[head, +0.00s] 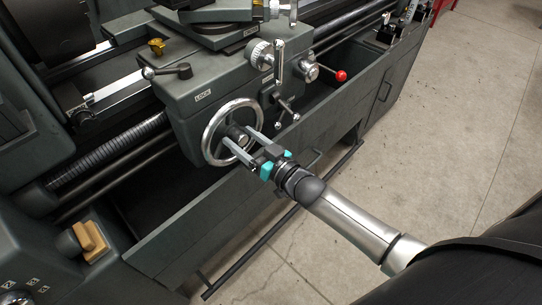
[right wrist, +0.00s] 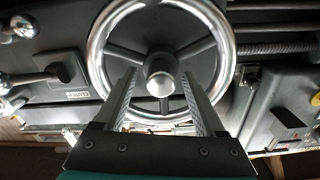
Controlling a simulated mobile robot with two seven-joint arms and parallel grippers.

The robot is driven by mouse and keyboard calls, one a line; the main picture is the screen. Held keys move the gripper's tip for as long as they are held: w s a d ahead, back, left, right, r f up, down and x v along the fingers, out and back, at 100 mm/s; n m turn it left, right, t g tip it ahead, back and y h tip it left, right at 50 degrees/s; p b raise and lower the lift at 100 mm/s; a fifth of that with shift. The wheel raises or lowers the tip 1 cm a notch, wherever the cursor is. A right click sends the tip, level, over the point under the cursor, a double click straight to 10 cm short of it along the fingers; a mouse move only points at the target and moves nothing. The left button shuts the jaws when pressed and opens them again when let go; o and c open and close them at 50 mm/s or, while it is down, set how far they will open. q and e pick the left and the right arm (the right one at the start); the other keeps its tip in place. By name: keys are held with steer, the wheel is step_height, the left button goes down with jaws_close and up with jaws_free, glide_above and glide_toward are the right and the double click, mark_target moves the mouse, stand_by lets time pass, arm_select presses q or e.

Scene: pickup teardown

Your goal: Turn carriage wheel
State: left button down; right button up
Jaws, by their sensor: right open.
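The carriage wheel (head: 207,138) is a shiny metal handwheel with spokes on the front of the grey lathe carriage. In the right wrist view the wheel (right wrist: 97,48) fills the upper middle, with its round hub (right wrist: 161,78) at the centre. My right gripper (head: 238,136) reaches in from the lower right with its two fingers apart, pointing at the wheel. In the right wrist view the fingers lie one on each side of the hub, inside the rim's outline. I cannot tell whether they touch hub or spokes. My left gripper is out of view.
A lever with a red knob (head: 341,75) and other levers stick out right of the wheel. The lathe's tray edge (head: 225,205) runs below the gripper. Concrete floor (head: 460,150) is open at the right.

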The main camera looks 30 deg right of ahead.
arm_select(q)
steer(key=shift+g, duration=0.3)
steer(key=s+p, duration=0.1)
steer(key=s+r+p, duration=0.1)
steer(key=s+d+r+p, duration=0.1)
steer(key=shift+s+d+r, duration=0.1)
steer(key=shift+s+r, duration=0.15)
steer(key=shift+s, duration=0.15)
arm_select(e)
steer(key=v, duration=1.4)
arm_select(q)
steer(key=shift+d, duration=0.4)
arm_select(e)
steer(key=shift+r, duration=0.1)
